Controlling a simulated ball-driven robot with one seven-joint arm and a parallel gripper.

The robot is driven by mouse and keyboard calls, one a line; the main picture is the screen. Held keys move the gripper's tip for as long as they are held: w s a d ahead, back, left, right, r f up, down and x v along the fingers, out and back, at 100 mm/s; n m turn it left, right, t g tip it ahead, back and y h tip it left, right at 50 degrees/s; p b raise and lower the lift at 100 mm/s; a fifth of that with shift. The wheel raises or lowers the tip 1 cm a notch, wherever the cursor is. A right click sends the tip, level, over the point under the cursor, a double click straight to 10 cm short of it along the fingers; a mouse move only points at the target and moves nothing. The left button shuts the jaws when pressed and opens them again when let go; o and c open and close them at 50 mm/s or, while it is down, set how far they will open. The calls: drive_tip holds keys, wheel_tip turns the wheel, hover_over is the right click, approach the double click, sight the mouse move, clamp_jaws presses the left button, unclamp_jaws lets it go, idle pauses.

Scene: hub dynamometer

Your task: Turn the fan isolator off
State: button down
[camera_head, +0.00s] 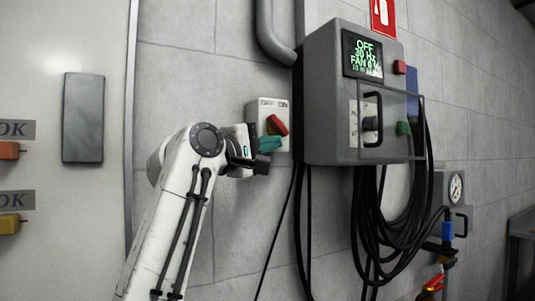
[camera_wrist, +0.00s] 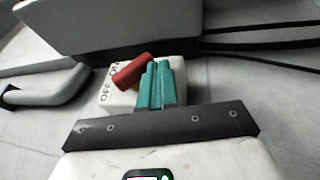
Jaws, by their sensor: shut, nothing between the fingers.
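The fan isolator is a small white box (camera_head: 265,107) on the wall, with OFF lettered at its upper left and ON at its upper right. Its red handle (camera_head: 277,125) sits slanted, its upper end toward the left; I cannot tell for sure which setting it is in. My gripper (camera_head: 270,144) has teal fingers, shut and empty, just below the red handle. In the wrist view, the shut fingers (camera_wrist: 158,85) lie over the white box (camera_wrist: 118,100), right beside the red handle (camera_wrist: 132,71). Whether they touch it I cannot tell.
A grey control cabinet (camera_head: 325,80) stands out from the wall just right of the isolator; its screen (camera_head: 362,55) reads OFF, 30 Hz. Black cables (camera_head: 385,230) hang below it. A grey pipe (camera_head: 270,35) runs above the isolator.

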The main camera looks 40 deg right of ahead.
drive_tip(key=shift+d+b, duration=0.15)
drive_tip(key=shift+b, duration=0.3)
idle(0.4)
drive_tip(key=v, duration=1)
drive_tip(key=shift+a+f+b, duration=0.15)
drive_tip(key=shift+a+b, duration=0.2)
drive_tip(key=shift+b, duration=0.05)
